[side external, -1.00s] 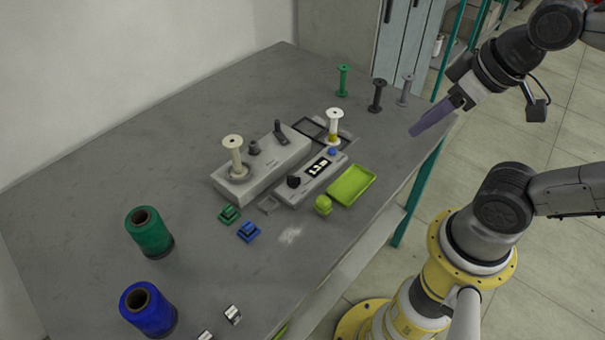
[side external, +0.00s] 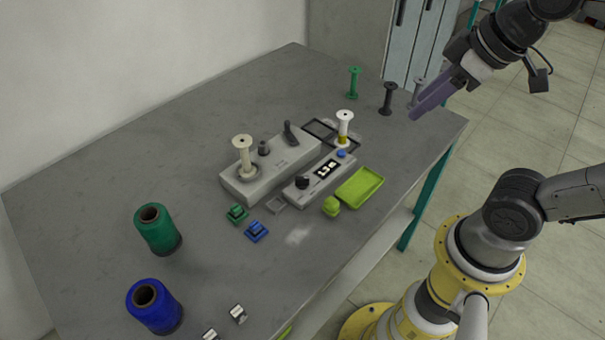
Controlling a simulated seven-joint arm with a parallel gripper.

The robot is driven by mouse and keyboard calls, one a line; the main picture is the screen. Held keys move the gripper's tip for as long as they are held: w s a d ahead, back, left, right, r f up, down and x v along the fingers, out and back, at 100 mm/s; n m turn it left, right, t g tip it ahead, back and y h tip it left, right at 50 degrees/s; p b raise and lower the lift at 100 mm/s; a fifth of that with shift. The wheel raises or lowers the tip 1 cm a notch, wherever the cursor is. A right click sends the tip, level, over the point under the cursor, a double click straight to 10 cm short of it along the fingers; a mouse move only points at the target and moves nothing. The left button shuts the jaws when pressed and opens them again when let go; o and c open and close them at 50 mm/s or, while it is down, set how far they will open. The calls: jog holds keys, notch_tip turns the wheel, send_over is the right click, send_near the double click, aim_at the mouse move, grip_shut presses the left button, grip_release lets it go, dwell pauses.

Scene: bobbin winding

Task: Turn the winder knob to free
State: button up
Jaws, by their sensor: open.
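The winder is a light grey box (side external: 279,170) in the middle of the table. A cream bobbin (side external: 243,153) stands on its left end. A small dark grey knob (side external: 263,147) sits on its top, with a dark lever (side external: 290,134) to the right. In front is a narrower grey unit with a display and a black knob (side external: 302,183). I cannot tell which knob is the winder knob, nor read any setting. My gripper (side external: 415,115) is open and empty, above the table's right side, well apart from both knobs; its purple fingers overlap in this view.
A white bobbin with a yellow band (side external: 344,128) stands behind the display unit. A lime tray (side external: 361,187) lies in front. Green (side external: 354,83), black and grey bobbins stand at the back right. Green (side external: 157,229) and blue (side external: 154,306) thread cones stand at left.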

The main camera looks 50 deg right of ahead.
jog(key=w+a+n+g, duration=0.1)
jog(key=w+n, duration=0.2)
jog(key=w, duration=0.4)
jog(key=n+g, duration=0.3)
jog(key=g, duration=0.2)
send_over(302, 178)
notch_tip(302, 178, down, 12)
jog(key=f, duration=0.1)
notch_tip(302, 178, down, 13)
jog(key=shift+f, duration=0.2)
jog(key=shift+c, duration=0.3)
grip_shut()
jog(key=shift+d, duration=0.1)
